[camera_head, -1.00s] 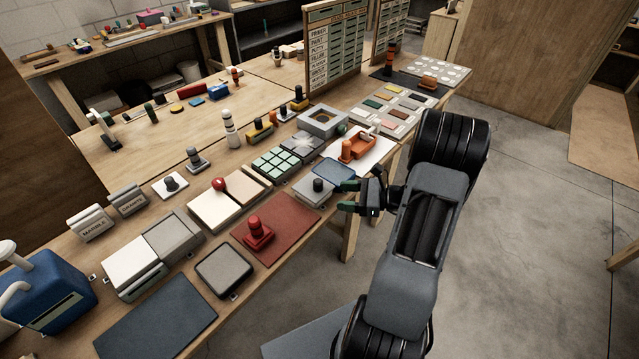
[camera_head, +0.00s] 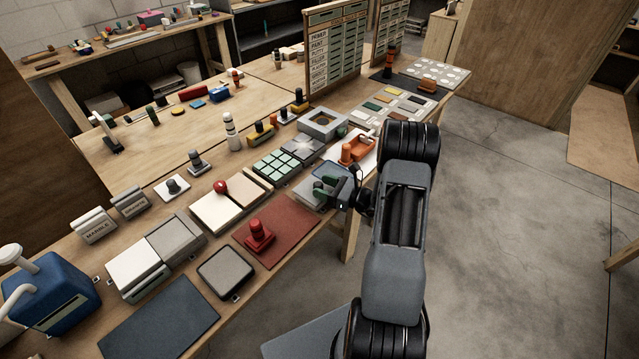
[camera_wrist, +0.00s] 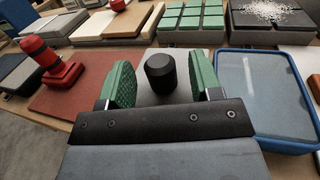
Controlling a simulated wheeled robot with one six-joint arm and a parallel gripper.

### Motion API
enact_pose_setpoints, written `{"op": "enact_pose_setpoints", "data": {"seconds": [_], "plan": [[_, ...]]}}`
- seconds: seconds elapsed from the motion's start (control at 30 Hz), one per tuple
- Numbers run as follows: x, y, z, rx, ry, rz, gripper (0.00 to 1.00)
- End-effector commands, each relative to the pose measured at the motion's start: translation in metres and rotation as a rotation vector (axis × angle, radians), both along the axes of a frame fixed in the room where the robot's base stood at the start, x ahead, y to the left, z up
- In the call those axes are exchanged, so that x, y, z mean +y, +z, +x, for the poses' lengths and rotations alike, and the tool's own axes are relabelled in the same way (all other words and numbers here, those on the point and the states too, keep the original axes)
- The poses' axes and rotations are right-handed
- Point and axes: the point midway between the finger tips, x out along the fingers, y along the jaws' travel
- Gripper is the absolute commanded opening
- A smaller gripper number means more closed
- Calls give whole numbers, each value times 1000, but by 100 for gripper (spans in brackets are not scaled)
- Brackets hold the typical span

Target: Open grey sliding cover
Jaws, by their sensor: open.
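The grey cover (camera_head: 304,191) lies on the near side of the workbench, and my gripper and arm partly hide it in the head view. In the wrist view its pale grey top (camera_wrist: 146,92) carries an upright black knob (camera_wrist: 160,72). My gripper (camera_head: 335,187) is over the cover. Its two green-padded fingers are open, one on each side of the knob in the wrist view (camera_wrist: 161,78). Gaps show between the knob and both pads. The knob is hard to make out in the head view.
A red stamp-like handle (camera_wrist: 48,62) stands on a red mat (camera_head: 285,228) to the left. A blue-rimmed tray (camera_wrist: 228,105) lies close on the right. A tray of green tiles (camera_wrist: 178,22) lies behind. An orange holder (camera_head: 362,149) stands farther along the bench.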

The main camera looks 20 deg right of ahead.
Motion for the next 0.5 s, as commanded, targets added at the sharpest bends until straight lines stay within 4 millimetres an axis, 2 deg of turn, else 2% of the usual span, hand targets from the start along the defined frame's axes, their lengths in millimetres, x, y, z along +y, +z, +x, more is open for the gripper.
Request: {"op": "enact_pose_setpoints", "data": {"seconds": [0.2, 0.5], "plan": [[10, 0, 13, -1, 0, 1, 58], [12, 0, 15, 0, 0, 0, 58]]}}
